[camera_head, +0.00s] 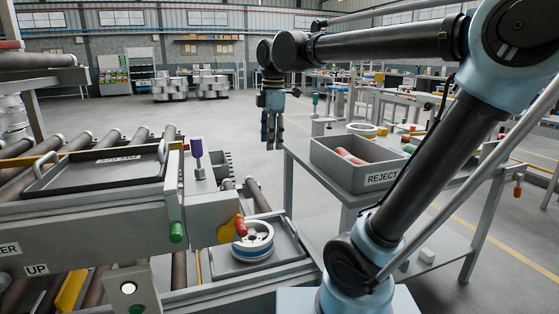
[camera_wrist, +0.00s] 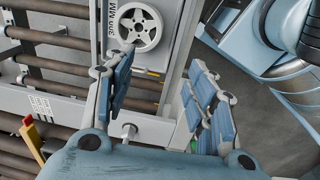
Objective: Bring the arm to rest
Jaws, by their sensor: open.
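My gripper (camera_head: 272,145) hangs fingers down from the far end of my raised arm (camera_head: 380,45), in the air near the left end of the reject table. In the wrist view its blue-padded fingers (camera_wrist: 160,68) are spread apart with nothing between them. A spoked wheel (camera_wrist: 138,25) lies in a grey tray beyond the left fingers, apart from them. In the head view a wheel with a white and blue rim (camera_head: 252,240) lies flat in a tray at the conveyor's right end.
Open floor lies behind.

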